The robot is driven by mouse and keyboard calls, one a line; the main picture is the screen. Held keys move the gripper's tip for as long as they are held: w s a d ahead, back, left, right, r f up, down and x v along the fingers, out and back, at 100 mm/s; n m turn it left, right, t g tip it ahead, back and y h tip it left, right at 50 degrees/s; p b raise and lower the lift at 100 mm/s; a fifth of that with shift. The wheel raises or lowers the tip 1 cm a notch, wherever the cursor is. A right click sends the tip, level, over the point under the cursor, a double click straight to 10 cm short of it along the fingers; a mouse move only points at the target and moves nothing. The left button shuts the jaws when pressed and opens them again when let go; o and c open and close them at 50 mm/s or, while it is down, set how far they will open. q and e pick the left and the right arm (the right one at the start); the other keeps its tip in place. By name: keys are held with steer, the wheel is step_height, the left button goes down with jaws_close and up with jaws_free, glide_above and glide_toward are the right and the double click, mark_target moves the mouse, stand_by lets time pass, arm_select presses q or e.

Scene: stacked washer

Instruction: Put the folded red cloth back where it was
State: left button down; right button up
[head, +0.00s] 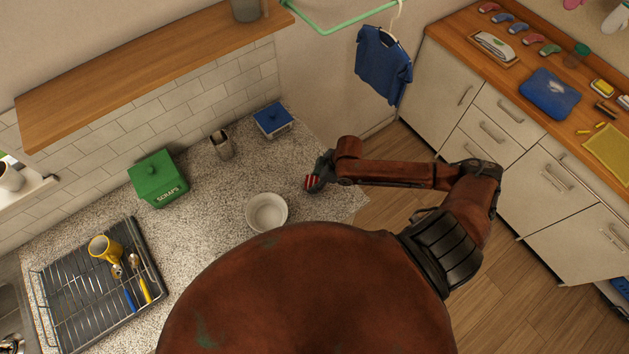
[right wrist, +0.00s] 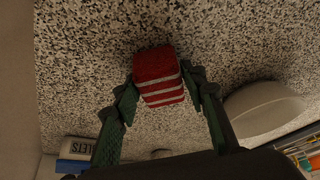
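The folded red cloth (right wrist: 158,78), red with pale stripes along its layers, sits between the two fingers of my right gripper (right wrist: 160,88) in the right wrist view. The fingers press close on both sides of it. In the head view the cloth (head: 312,182) shows as a small striped patch at the tip of my right gripper (head: 317,180), over the right part of the speckled counter (head: 220,190). I cannot tell whether the cloth touches the counter. My left gripper is not in view.
A white bowl (head: 267,213) stands left of the cloth. A blue-lidded box (head: 272,121), a utensil cup (head: 221,145) and a green scraps bin (head: 158,179) stand along the wall. A dish rack (head: 95,290) is at the left. The counter's right end is clear.

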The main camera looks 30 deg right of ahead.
steer(key=o, duration=0.3)
steer(key=shift+o, duration=0.2)
steer(key=shift+r, duration=0.15)
steer(key=v, duration=1.2)
steer(key=shift+b, duration=0.35)
steer(key=shift+a, duration=0.1)
